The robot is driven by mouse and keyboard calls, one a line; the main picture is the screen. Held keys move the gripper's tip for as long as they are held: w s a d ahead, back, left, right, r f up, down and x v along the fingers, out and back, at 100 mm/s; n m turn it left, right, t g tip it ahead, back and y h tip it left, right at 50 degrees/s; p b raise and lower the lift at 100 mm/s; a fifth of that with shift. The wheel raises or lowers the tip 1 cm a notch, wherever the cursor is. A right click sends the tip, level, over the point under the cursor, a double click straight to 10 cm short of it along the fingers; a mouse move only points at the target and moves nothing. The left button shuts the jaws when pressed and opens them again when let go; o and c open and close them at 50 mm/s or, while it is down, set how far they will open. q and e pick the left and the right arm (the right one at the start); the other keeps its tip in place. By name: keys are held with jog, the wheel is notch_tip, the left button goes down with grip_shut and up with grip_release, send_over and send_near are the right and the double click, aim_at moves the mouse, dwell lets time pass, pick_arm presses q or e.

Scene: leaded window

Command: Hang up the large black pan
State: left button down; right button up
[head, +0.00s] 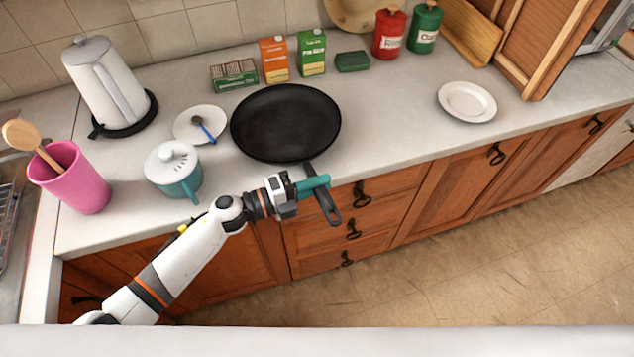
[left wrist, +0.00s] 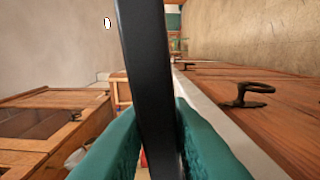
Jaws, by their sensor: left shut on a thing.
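The large black pan (head: 286,122) is on the counter in the head view, at or just above its surface; I cannot tell which. Its handle (head: 327,208) points toward me and sticks out past the counter's front edge. My left gripper (head: 316,184) is shut on the handle near the pan. In the left wrist view the black handle (left wrist: 148,70) runs between the two teal fingers (left wrist: 152,145), which press on it from both sides. My right gripper is not in view. No hook or hanging place can be made out for certain.
Left of the pan are a teal pot with a white lid (head: 175,170), a saucer with a blue spoon (head: 201,125), a white kettle (head: 105,85) and a pink utensil cup (head: 70,178). Cartons (head: 274,60) stand behind it. A white plate (head: 467,102) lies right; counter between is clear.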

pick_arm(q)
jog(key=shift+r, duration=0.1)
jog(key=shift+w+r, duration=0.1)
jog(key=shift+r, duration=0.05)
jog(key=shift+r+p, duration=2.35)
jog(key=shift+r, duration=0.1)
jog(key=shift+d+f, duration=0.1)
